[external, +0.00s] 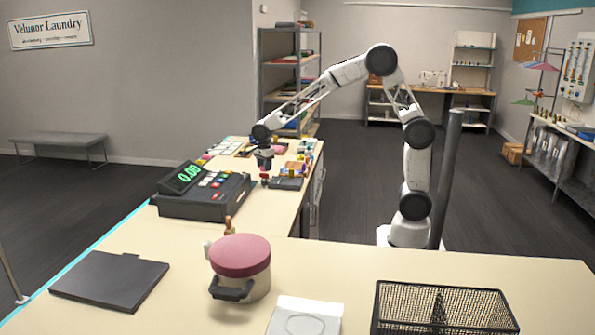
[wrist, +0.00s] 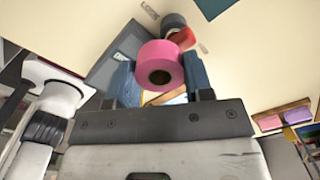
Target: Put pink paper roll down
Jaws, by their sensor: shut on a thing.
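The pink paper roll (wrist: 160,66) sits between the two blue-grey fingers of my gripper (wrist: 162,78) in the wrist view, its dark core hole facing the camera. My gripper is shut on it. In the external view my gripper (external: 264,163) points down over the far counter (external: 308,163), just behind the cash register. The roll is too small there to make out clearly, and I cannot tell whether it touches the counter.
A red and dark cylindrical item (wrist: 182,37) is just beyond the roll. The cash register (external: 203,192) stands nearby, with several small items around. A pink-topped container (external: 240,262), dark flat case (external: 110,280) and wire basket (external: 440,306) stand on the front counter.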

